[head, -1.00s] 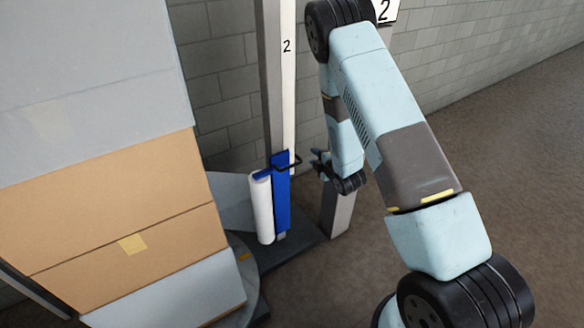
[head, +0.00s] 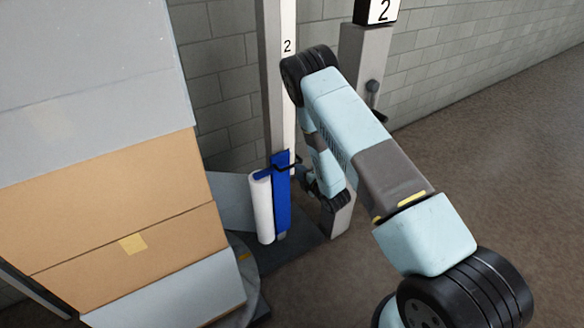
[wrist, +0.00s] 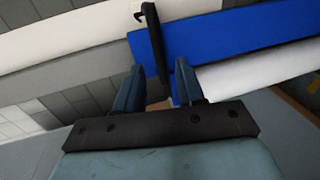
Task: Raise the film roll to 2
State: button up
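The white film roll (head: 262,208) stands upright, low on the mast (head: 272,90), beside a blue carriage (head: 282,205). A black handle (head: 288,165) sticks out from the carriage's upper part. A "2" (head: 287,46) is printed on the mast's white strip, well above the carriage. My gripper (head: 307,177) is just right of the handle, partly hidden by my arm. In the wrist view my gripper (wrist: 160,68) is open, and the black handle (wrist: 153,35) reaches between its two fingers, without a visible grip. The blue carriage (wrist: 225,38) and white roll (wrist: 260,66) lie behind.
A tall wrapped load of cardboard boxes (head: 120,235) stands at the left, close to the roll. Open brown floor (head: 480,160) lies to the right.

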aim_at(292, 167)
jog(key=x, duration=0.7)
jog(key=shift+c, duration=0.4)
jog(key=c, duration=0.6)
grip_shut()
jog(key=shift+d+f, duration=0.1)
jog(key=shift+d, duration=0.05)
